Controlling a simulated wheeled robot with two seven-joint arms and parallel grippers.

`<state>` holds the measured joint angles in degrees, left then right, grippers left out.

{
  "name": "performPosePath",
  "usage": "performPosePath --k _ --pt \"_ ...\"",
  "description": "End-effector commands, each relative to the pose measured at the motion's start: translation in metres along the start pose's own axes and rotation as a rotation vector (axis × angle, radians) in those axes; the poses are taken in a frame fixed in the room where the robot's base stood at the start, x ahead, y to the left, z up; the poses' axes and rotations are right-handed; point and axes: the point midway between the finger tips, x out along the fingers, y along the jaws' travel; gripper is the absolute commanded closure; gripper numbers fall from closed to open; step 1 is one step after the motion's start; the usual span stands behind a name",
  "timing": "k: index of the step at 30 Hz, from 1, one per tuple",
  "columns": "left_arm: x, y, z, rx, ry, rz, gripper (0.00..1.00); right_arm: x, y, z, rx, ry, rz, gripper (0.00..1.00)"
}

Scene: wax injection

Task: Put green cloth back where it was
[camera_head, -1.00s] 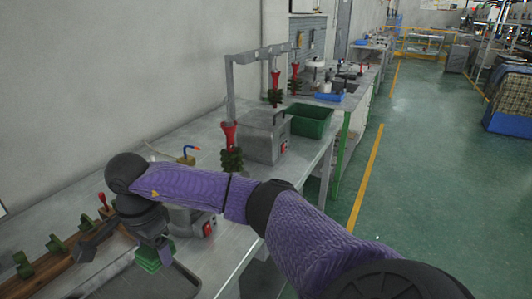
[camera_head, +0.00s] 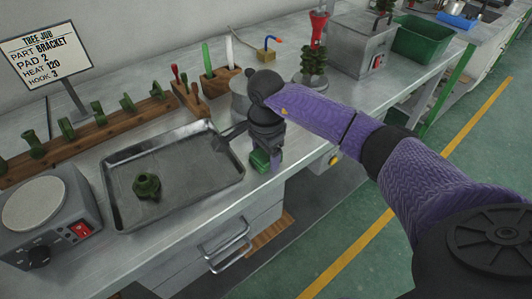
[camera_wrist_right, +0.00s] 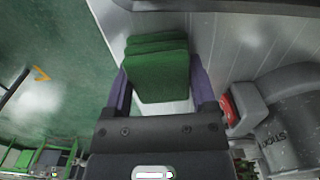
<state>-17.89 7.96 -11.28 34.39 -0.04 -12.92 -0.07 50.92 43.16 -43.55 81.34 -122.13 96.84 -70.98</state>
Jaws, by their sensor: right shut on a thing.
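The green cloth (camera_head: 260,160) is a folded block held in my right gripper (camera_head: 268,162), over the front edge of the bench, right of the metal tray. In the right wrist view the cloth (camera_wrist_right: 158,68) sits between the two purple fingers of my right gripper (camera_wrist_right: 160,88), and they are shut on it. Part of the cloth is hidden by the gripper in the head view. My left gripper is in neither current view.
The metal tray (camera_head: 112,205) holds a green part (camera_head: 147,186). A grey hotplate (camera_head: 85,220), a wooden rack (camera_head: 75,148) of green pieces and a sign (camera_head: 45,50) stand at left. A grey heater box (camera_head: 358,55) and green bin (camera_head: 425,38) stand at back right.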

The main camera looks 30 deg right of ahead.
Motion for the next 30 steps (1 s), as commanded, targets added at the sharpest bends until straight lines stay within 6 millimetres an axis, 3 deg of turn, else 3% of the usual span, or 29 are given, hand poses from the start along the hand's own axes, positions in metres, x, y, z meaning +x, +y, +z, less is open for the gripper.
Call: performPosePath --k 4,5,8,14,17,24,30 --pt "0.003 0.000 0.000 0.000 -0.001 0.000 0.41 0.004 0.000 0.000 0.000 0.000 0.001 0.83" --pt "0.003 0.000 0.000 0.000 -0.001 0.000 0.41 0.003 0.000 0.000 0.000 0.000 0.001 0.23" --pt "0.002 0.000 0.000 0.000 -0.001 0.000 0.41 0.002 0.000 0.000 0.000 0.000 0.001 0.02" --pt "0.002 0.001 0.002 0.001 -0.004 0.001 0.41 0.002 0.000 0.000 0.000 0.000 0.001 0.00" --pt "-0.004 0.001 0.004 0.002 -0.005 0.002 0.41 -0.007 0.000 0.000 0.000 0.000 -0.002 0.00" --pt "-0.024 0.003 -0.001 0.003 0.011 0.007 0.41 -0.074 -0.001 0.000 0.000 0.001 -0.006 0.00" --pt "-0.033 0.009 -0.012 0.001 0.037 0.015 0.41 -0.114 0.000 0.000 0.000 0.001 -0.002 0.00"
